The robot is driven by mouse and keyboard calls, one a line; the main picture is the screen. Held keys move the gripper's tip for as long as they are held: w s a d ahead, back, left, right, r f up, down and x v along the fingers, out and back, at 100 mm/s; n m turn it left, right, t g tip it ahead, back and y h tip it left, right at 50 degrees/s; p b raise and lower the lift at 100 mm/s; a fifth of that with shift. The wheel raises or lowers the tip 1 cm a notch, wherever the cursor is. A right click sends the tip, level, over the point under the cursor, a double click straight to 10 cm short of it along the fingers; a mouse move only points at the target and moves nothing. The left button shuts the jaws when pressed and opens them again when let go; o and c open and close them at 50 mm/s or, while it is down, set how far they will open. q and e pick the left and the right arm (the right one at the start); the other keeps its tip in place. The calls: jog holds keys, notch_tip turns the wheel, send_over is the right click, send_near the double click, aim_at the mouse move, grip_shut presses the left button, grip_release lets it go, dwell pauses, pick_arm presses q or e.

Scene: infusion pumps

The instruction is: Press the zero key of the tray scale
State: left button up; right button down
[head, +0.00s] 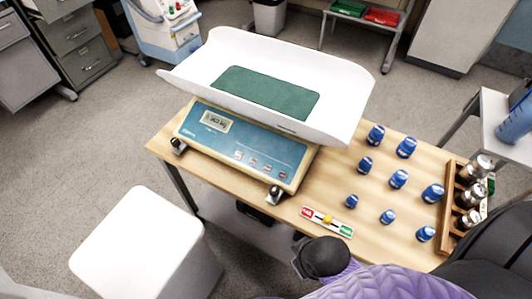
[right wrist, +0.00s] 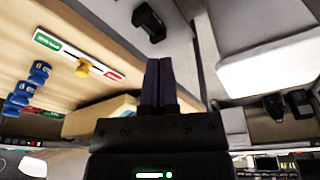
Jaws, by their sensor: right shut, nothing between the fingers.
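The tray scale stands on the wooden table, with a white curved tray (head: 200,72) and a green mat (head: 268,92) on top. Its sloping blue front panel (head: 228,142) has a small display (head: 216,121) and a row of several small keys (head: 261,164). The key labels are too small to read, so I cannot tell which is the zero key. In the right wrist view my right gripper (right wrist: 159,62) is shut and empty, apart from any key. A beige part, probably the scale's housing (right wrist: 98,117), shows behind it. The left gripper is not in view.
Several blue-capped vials (head: 398,179) stand on the table's right side, beside a wooden rack (head: 449,205) of bottles. A red-green strip with a yellow piece (head: 328,221) lies at the front edge. A white stool (head: 140,240) stands at front left.

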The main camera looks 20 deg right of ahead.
jog(key=w+r+m+t+p, duration=0.15)
jog(key=w+r, duration=0.25)
jog(key=r, duration=0.5)
jog(key=m+t+p, duration=0.1)
jog(key=m+t, duration=0.4)
jog(key=t, duration=0.3)
send_over(253, 162)
jog(key=s+a, duration=0.4)
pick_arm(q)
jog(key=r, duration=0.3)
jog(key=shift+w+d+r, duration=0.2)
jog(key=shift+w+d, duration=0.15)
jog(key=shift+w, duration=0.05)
pick_arm(e)
jog(key=shift+w, duration=0.15)
